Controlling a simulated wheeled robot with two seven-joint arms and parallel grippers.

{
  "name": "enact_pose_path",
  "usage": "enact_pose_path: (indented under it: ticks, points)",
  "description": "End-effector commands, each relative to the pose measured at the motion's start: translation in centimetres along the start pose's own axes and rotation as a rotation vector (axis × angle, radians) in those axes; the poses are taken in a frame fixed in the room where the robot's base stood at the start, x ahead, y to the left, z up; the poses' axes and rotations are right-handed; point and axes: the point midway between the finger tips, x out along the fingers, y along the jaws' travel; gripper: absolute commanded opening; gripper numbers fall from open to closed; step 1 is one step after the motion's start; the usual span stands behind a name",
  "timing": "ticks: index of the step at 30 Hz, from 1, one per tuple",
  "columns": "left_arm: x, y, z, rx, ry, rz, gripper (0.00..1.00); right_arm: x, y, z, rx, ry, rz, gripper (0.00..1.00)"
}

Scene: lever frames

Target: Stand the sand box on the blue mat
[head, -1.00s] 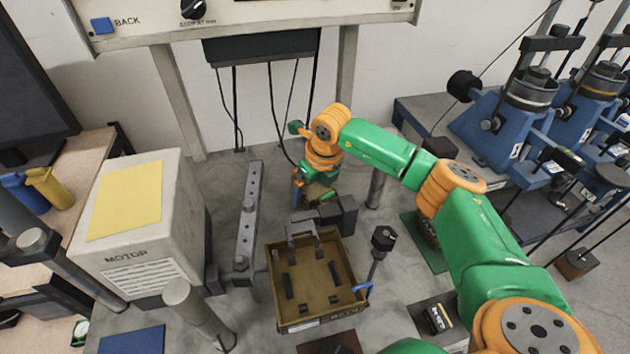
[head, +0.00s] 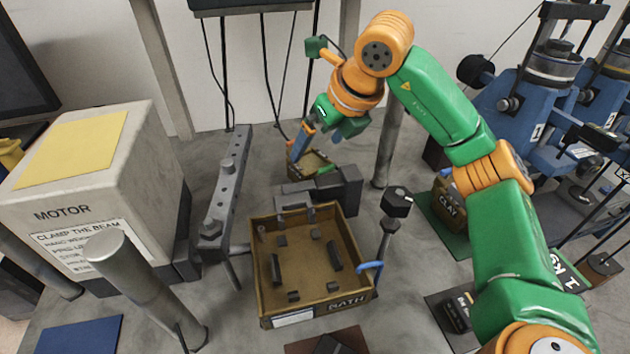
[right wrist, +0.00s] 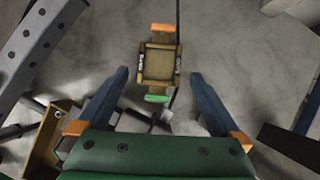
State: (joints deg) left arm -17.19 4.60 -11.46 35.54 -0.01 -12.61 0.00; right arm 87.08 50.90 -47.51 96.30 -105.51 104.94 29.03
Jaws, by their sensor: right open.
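A small tan open box (head: 312,167) stands on the grey floor behind the large bath box; its label is not readable, but it looks like the sand box. The right wrist view shows it (right wrist: 158,64) from above, with an orange tab and a green tab on opposite ends. My right gripper (head: 302,147) is open just above it, with the blue fingers apart on either side in the wrist view and not touching it as far as I can see. The blue mat (head: 70,345) lies bare at the front left. My left gripper is not in view.
The bath box (head: 345,245) stands mid-floor, with a dark metal block (head: 345,185) behind it. A grey beam (head: 228,185) and the motor block (head: 90,180) are at left, with a steel post (head: 130,270) near the blue mat. A clay box (head: 447,205) stands on a green mat at right.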

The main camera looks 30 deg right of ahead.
Motion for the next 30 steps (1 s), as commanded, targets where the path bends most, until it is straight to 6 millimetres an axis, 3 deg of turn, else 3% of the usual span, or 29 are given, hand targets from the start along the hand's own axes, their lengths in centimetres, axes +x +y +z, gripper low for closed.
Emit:
enact_pose_path:
  ticks: [10, 17, 20, 28, 30]
  points:
    - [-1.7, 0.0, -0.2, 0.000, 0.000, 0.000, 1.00, 5.4, -0.2, -0.7, 0.000, 0.004, 0.001, 1.00]
    - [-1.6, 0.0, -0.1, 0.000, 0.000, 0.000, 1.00, 6.1, -0.2, -0.7, -0.001, 0.001, 0.000, 1.00]
    - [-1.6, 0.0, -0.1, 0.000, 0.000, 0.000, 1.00, 6.1, -0.2, -0.7, -0.001, 0.001, 0.000, 0.78]
    - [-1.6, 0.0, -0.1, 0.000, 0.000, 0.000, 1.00, 6.0, -0.2, -0.7, -0.001, 0.001, 0.000, 0.06]
    - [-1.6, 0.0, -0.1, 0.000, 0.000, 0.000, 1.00, 6.0, -0.2, -0.7, -0.001, 0.001, 0.000, 0.00]
